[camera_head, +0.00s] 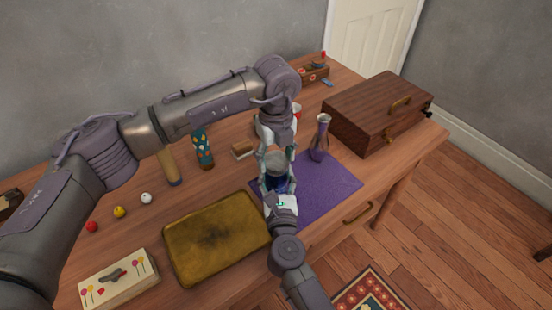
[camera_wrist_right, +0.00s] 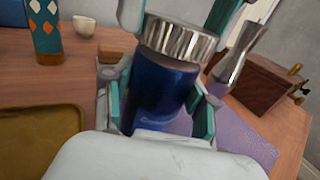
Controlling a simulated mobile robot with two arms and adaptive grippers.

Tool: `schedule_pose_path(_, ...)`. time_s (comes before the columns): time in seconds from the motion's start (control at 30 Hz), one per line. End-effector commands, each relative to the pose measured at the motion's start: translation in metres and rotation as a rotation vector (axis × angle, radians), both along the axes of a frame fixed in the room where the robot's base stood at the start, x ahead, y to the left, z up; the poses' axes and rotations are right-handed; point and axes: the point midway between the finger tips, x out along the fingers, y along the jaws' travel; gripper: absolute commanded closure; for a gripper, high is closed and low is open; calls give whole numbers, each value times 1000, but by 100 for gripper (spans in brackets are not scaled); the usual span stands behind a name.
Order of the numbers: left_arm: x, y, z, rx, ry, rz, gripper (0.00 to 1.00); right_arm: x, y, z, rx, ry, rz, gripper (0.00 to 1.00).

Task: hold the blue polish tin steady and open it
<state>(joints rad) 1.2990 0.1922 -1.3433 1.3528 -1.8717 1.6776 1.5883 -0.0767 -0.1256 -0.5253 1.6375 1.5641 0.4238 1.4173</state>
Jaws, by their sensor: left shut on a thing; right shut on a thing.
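The blue polish tin (camera_wrist_right: 163,92) stands upright in the right wrist view, with a ribbed silver lid (camera_wrist_right: 180,38) on top. In the head view only a little of the tin's blue side (camera_head: 278,184) shows between the grippers. My right gripper (camera_head: 278,187) is shut on the tin's body, one finger on each side; it also shows in the right wrist view (camera_wrist_right: 158,112). My left gripper (camera_head: 275,158) comes down from above and is shut on the lid; its fingertips show at the top of the right wrist view (camera_wrist_right: 176,16). I see no clear gap between lid and body.
A purple mat (camera_head: 338,178) lies under and right of the tin. A silver-purple vase (camera_head: 320,138) stands close by on the right. A brass tray (camera_head: 215,240) lies left, a patterned cylinder (camera_head: 203,148) behind. A wooden case (camera_head: 375,112) is at the right.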

Motion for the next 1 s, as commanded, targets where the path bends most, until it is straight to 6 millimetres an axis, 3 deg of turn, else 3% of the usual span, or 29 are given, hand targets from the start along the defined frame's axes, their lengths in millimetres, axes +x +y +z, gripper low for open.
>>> schedule_pose_path(0.37,0,0,2,0,0,0,78,0,0,0,1,0,0,100)
schedule_pose_path(0.7,0,0,38,-2,-3,0,78,0,0,0,1,0,0,100)
schedule_pose_path(0.97,0,0,41,0,0,0,78,0,0,0,1,0,0,100)
schedule_pose_path(1.0,0,0,41,0,0,0,78,0,0,0,1,0,0,37)
